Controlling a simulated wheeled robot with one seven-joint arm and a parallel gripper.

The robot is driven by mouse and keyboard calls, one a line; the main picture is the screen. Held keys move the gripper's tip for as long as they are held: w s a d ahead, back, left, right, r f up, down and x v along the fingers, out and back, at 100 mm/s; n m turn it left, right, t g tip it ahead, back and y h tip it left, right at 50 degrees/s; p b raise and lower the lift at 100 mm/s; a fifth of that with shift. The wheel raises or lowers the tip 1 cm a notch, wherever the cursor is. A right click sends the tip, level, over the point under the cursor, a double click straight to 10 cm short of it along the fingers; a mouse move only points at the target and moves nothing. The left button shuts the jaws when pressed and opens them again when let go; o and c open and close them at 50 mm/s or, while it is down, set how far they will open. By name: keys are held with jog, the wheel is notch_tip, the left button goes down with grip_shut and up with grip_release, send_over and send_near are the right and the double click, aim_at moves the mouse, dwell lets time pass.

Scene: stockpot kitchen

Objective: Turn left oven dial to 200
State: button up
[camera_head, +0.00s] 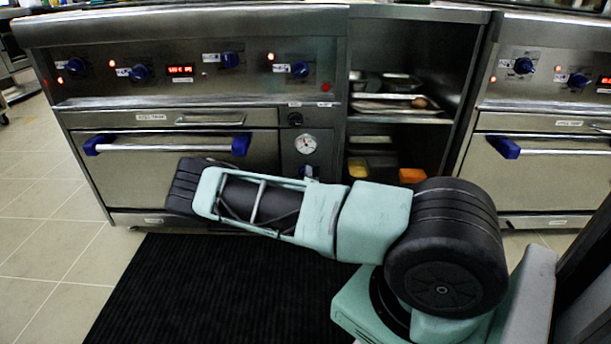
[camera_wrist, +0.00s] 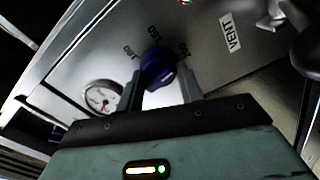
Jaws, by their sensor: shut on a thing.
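The left oven's blue dial (camera_wrist: 157,66) sits on the steel panel, between the fingers of my gripper (camera_wrist: 161,78) in the wrist view. The fingers are shut on it, one on each side. A round white gauge (camera_wrist: 102,97) is left of the dial.
The left oven door's handle (camera_head: 170,146) has blue ends. Several other blue knobs line the upper panel. Open shelves (camera_head: 400,117) with trays stand right of the dial. A "VENT" label (camera_wrist: 230,32) is right of the dial in the wrist view. A black mat (camera_head: 190,290) lies on the floor.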

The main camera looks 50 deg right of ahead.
jog(key=shift+m+p, duration=0.3)
jog(key=shift+m, duration=0.6)
jog(key=o, duration=1)
jog(key=p+v, duration=0.5)
jog(key=v, duration=1.2)
jog(key=shift+s, duration=0.2)
jog(key=shift+a, duration=0.15)
